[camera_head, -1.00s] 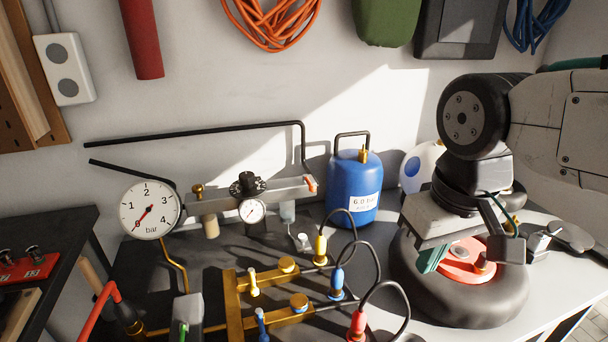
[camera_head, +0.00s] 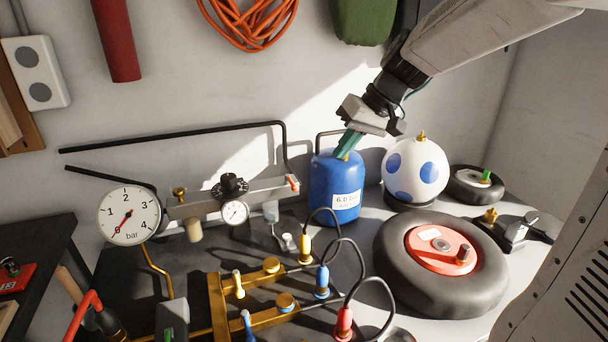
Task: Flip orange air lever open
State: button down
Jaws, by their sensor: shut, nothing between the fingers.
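The orange air lever (camera_head: 294,183) is a small orange piece at the right end of the grey air unit (camera_head: 258,199), left of the blue tank. It looks upright or slightly tilted. My gripper (camera_head: 342,152) has teal fingers, shut and empty, pointing down and left. It shows over the top of the blue tank (camera_head: 336,190), to the right of and above the lever, apart from it. I cannot tell whether the fingers touch the tank. They hide part of the tank's top.
Black pipes (camera_head: 175,137) run behind and above the air unit. A white ball with blue spots (camera_head: 415,172) and a tyre with a red hub (camera_head: 388,262) are on the right. Black hoses (camera_head: 350,245) rise in front of the tank. A pressure gauge (camera_head: 129,214) stands at left.

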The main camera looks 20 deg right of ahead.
aim_at(292, 182)
jog(key=shift+t, duration=0.3)
jog(key=w, duration=0.1)
jog(key=w+d, duration=0.2)
jog(key=w, duration=0.1)
jog(key=shift+d+f, duration=0.15)
jog(key=shift+f, duration=0.1)
jog(key=w+a+f, duration=0.3)
jog(key=a+f, duration=0.5)
jog(key=f, duration=0.1)
jog(key=shift+w+a, duration=0.15)
jog(key=shift+w, duration=0.1)
